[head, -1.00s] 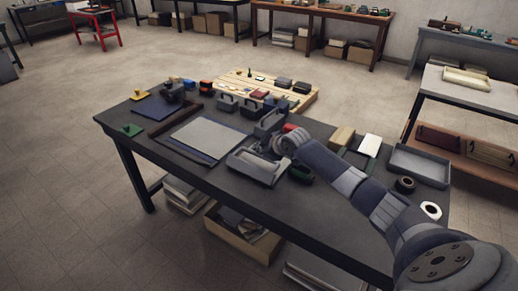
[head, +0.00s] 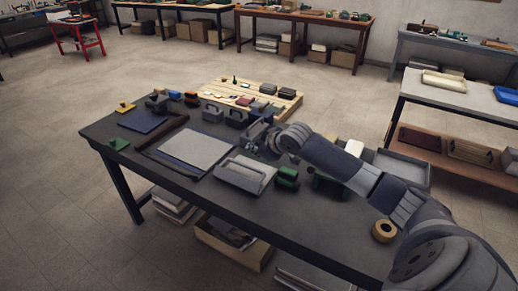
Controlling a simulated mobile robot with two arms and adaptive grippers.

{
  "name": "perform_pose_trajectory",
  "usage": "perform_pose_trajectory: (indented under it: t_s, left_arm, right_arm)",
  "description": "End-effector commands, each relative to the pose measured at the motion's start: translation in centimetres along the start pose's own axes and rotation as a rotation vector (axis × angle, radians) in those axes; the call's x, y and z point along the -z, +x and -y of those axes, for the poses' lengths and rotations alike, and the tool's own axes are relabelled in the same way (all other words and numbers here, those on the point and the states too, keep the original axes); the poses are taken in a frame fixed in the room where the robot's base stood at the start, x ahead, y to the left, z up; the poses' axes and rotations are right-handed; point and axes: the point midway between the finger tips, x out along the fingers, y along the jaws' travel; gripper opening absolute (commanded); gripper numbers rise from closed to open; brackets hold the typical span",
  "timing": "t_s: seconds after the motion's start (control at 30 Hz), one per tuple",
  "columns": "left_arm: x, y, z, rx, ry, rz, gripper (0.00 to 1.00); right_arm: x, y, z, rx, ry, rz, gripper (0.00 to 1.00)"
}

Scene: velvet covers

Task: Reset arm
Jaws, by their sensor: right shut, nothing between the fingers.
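My right arm (head: 340,160) reaches in from the lower right across the dark worktable (head: 290,232). My right gripper (head: 258,135) is over the middle of the table, behind the grey open holder (head: 245,174), and looks empty. The fingers are small and partly hidden by the wrist. My left gripper is not in view.
A green block (head: 287,178) and a tape roll (head: 384,231) lie near my right arm. A pale sheet (head: 197,148) lies left of the holder. A wooden pallet (head: 290,108) with small items is behind. The table's front strip is clear.

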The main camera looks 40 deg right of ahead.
Motion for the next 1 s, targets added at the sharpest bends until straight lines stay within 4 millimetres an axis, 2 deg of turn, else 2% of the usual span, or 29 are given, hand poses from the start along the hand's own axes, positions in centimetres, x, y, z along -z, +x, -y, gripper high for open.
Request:
perform_pose_trajectory:
  t_s: [0.2,0.47,0.57,0.67,0.77,0.8,0.87,0.9,1.0]
  left_arm:
    - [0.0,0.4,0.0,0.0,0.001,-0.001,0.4]
    - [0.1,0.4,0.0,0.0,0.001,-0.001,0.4]
    - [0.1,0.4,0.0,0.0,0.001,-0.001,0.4]
    - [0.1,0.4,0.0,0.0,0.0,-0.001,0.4]
    - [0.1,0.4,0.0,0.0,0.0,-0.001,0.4]
    - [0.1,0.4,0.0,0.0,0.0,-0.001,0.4]
    - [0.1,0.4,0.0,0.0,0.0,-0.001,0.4]
    - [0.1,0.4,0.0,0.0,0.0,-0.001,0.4]
    - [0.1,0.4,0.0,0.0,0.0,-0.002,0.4]
  right_arm:
    - [-0.1,-2.0,-0.2,0.0,0.0,0.001,0.0]
    - [0.0,-2.4,-0.2,0.001,0.002,0.0,0.0]
    - [-0.3,-2.1,1.1,0.017,0.0,0.007,0.0]
    - [-1.3,-1.6,5.1,0.063,-0.004,0.029,0.0]
    - [-3.0,-1.4,11.6,0.133,-0.003,0.067,0.0]
    - [-3.8,-1.6,14.5,0.163,0.001,0.086,0.0]
    - [-5.1,-2.4,19.0,0.205,0.015,0.116,0.0]
    - [-6.0,-3.2,21.9,0.231,0.027,0.138,0.0]
    - [-8.0,-5.9,28.0,0.275,0.076,0.195,0.0]
